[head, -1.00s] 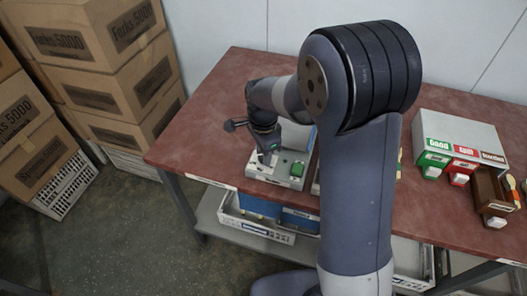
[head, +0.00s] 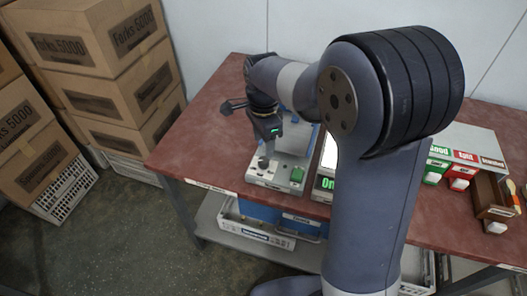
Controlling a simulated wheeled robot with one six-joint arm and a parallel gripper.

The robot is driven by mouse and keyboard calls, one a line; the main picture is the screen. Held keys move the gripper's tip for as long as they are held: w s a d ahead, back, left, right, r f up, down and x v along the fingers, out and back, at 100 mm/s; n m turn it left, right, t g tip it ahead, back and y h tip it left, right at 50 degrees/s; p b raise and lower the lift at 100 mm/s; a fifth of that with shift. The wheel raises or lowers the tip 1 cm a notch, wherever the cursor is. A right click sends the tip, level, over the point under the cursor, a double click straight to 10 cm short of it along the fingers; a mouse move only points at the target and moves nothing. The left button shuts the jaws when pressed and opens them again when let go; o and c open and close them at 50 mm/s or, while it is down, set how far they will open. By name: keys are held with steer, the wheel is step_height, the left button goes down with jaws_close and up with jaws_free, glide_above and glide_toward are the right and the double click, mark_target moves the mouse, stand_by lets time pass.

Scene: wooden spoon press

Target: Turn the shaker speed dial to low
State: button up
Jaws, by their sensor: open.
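The shaker (head: 279,179) is a light grey unit with a blue-grey top, near the front edge of the red-brown table. A small knob, likely the speed dial (head: 264,163), stands on its front panel, left of a green button (head: 297,174). The dial's pointer is too small to read. My gripper (head: 267,151) points down just above and behind the knob, open and apparently empty. I cannot tell whether its fingertips touch the knob.
A device with a green display (head: 326,184) stands right of the shaker, partly hidden by my arm. Green and red labelled bins (head: 459,172) and a brown wooden tray (head: 491,195) are farther right. Stacked cartons (head: 118,72) stand on the floor at left.

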mark_target(264, 160)
step_height(264, 160, up, 4)
steer(key=shift+f, duration=0.2)
step_height(264, 160, down, 11)
steer(key=shift+f, duration=0.1)
steer(key=shift+n, duration=0.3)
stand_by(0.4)
steer(key=shift+r, duration=0.3)
